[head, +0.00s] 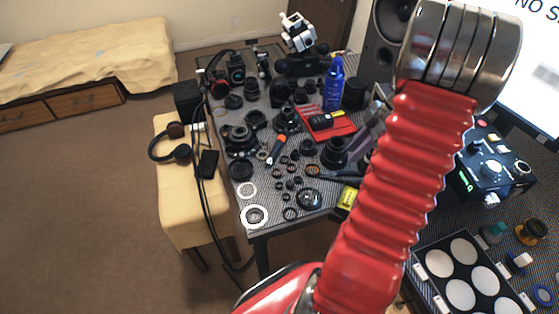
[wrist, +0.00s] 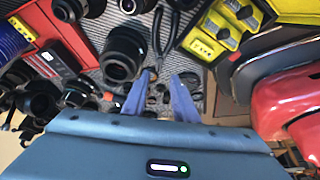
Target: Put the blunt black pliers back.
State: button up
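A dark tool with curved, handle-like arms (wrist: 157,30), which looks like black pliers, lies beyond the fingertips, beside a black lens barrel. It is apart from the fingers. I cannot tell whether its tip is blunt.
The table (head: 262,230) is crowded with lens parts, a blue bottle (head: 333,86) and a red tray (head: 345,127). A black lens barrel (wrist: 122,55) stands close to the left finger. Yellow boxes (wrist: 208,45) are at the upper right of the wrist view.

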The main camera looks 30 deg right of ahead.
jog(key=w+a+r+m+h, duration=0.1)
jog(key=w+a+r+m, duration=0.1)
jog(key=a+r, duration=0.6)
jog(key=w+a+r+m+h, duration=0.25)
jog(key=a+r, duration=0.25)
jog(key=a, duration=0.6)
jog(key=s+a+r+m+t, duration=0.1)
jog(key=s+a+r+m, duration=0.2)
jog(key=a, duration=0.6)
jog(key=s+a+r+m+t, duration=0.1)
jog(key=s+a+r+m, duration=0.2)
jog(key=a, duration=0.7)
jog(key=s, duration=0.2)
jog(key=shift+s+a+r+t, duration=0.15)
jog(key=shift+s+r+t, duration=0.05)
jog(key=shift+s+t, duration=0.2)
jog(key=shift+o, duration=0.3)
